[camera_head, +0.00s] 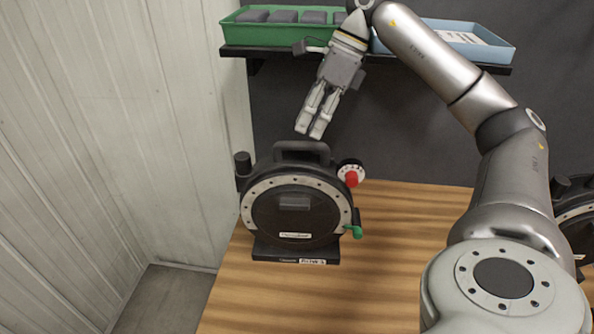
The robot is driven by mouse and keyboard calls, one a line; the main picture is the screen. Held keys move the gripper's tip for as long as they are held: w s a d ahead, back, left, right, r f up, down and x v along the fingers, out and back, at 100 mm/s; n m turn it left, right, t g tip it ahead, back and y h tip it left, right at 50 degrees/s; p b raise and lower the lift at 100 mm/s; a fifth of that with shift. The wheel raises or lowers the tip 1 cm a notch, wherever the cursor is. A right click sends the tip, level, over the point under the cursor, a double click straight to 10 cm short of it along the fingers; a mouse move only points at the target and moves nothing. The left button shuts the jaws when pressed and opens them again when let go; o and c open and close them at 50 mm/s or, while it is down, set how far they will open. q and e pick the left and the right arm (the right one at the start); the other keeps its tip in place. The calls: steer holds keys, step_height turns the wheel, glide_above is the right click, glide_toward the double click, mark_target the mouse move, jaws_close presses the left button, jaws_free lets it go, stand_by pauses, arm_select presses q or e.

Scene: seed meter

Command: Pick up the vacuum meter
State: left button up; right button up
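The vacuum meter (295,217) is a round black unit with a pale, studded ring on its face. It stands upright on a dark base on the wooden table. A black carry handle (301,147) arches over its top. A red knob (351,179) and a green lever (355,232) sit on its right side. My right gripper (309,131) hangs just above the handle, pointing down and slightly left. Its two fingers are close together in this view, and how far apart they are is unclear. Nothing shows between them. My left gripper is not in view.
A second, similar black meter (577,215) is partly cut off at the right edge, behind my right arm. A shelf at the back holds a green tray (233,34) with dark blocks and a blue tray (497,54). A pale wall (110,110) bounds the left side.

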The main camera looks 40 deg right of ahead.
mark_target(299, 146)
steer(key=shift+a+f, duration=0.25)
steer(key=shift+f, duration=0.1)
steer(key=shift+w+f, duration=0.1)
steer(key=shift+f, duration=0.15)
steer(key=p+x, duration=0.1)
steer(key=x, duration=0.1)
steer(key=p+x, duration=0.1)
steer(key=x, duration=0.1)
steer(key=shift+w+d+f, duration=0.1)
steer(key=shift+w, duration=0.15)
steer(key=shift+a+f, duration=0.25)
steer(key=shift+f, duration=0.15)
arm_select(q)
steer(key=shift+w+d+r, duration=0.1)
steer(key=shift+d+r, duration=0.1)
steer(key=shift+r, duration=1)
arm_select(e)
steer(key=shift+w+f, duration=0.1)
steer(key=shift+w, duration=0.05)
jaws_close()
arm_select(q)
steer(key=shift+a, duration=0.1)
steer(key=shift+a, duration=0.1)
